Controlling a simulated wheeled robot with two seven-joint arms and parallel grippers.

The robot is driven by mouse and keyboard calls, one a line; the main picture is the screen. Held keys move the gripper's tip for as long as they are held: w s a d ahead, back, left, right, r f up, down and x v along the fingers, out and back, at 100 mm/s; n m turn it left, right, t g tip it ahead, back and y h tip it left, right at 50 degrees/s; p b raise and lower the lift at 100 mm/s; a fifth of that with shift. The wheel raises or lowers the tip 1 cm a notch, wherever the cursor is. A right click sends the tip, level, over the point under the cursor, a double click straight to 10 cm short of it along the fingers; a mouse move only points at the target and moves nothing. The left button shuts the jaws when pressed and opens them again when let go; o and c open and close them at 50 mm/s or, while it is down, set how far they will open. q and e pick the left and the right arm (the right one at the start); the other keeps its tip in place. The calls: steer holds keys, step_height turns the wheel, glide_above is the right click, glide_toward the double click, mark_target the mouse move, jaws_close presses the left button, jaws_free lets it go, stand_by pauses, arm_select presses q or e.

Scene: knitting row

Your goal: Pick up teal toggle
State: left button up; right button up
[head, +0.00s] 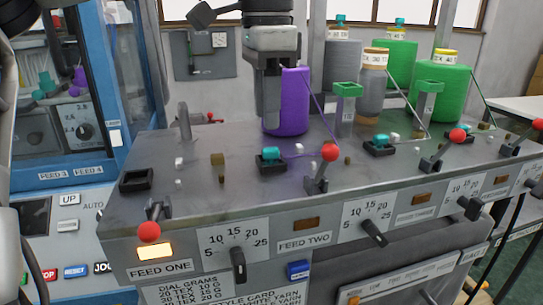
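Small teal pieces sit in black holders on the grey machine top: one teal piece (270,154) is in front of the purple cone (294,102), another teal piece (381,140) is to its right. I cannot tell which one is the teal toggle. My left gripper (268,110) points down from above, beside the left side of the purple cone and above and behind the nearest teal piece. Its fingers overlap in this view, so I cannot tell its opening or whether it touches the cone. My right gripper is not in view.
An empty black holder (136,180) is at the left. Red-ball levers (330,153) stand along the front edge. A grey cone (372,85), a green cone (441,90) and green-topped posts (348,92) stand to the right. Thin yarns run from the cones.

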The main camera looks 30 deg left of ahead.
mark_target(268, 149)
arm_select(q)
steer(key=shift+s+f, duration=0.15)
steer(key=shift+f, duration=0.35)
step_height(268, 149, down, 5)
steer(key=shift+d+r, duration=0.1)
jaws_close()
